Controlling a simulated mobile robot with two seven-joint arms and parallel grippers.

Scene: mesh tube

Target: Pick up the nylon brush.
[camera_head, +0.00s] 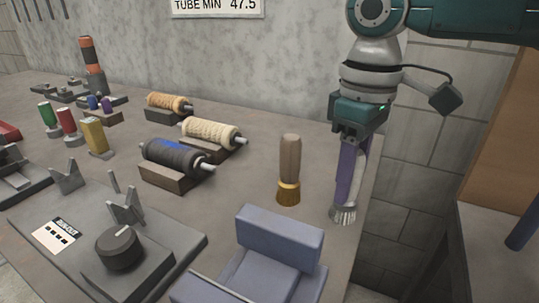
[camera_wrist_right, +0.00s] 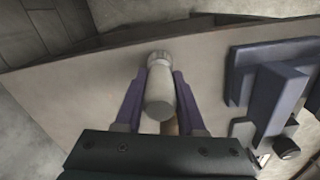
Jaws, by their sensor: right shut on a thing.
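The nylon brush (camera_head: 343,214) has a pale grey handle and a whitish bristle end pointing down. My right gripper (camera_head: 347,190) comes from above with its purple fingers shut around it, near the right edge of the bench. In the right wrist view the brush (camera_wrist_right: 160,88) lies between the two purple fingers (camera_wrist_right: 161,80), its bristle end away from the palm. I cannot tell whether the bristles touch the bench. My left gripper is not in view.
A wooden-handled brush (camera_head: 289,165) with golden bristles stands upright left of my right gripper. A blue-grey block fixture (camera_head: 280,238) is in front of it. Several wound rollers (camera_head: 178,157) lie on cradles farther left. A dark plate with a knob (camera_head: 119,248) is front left.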

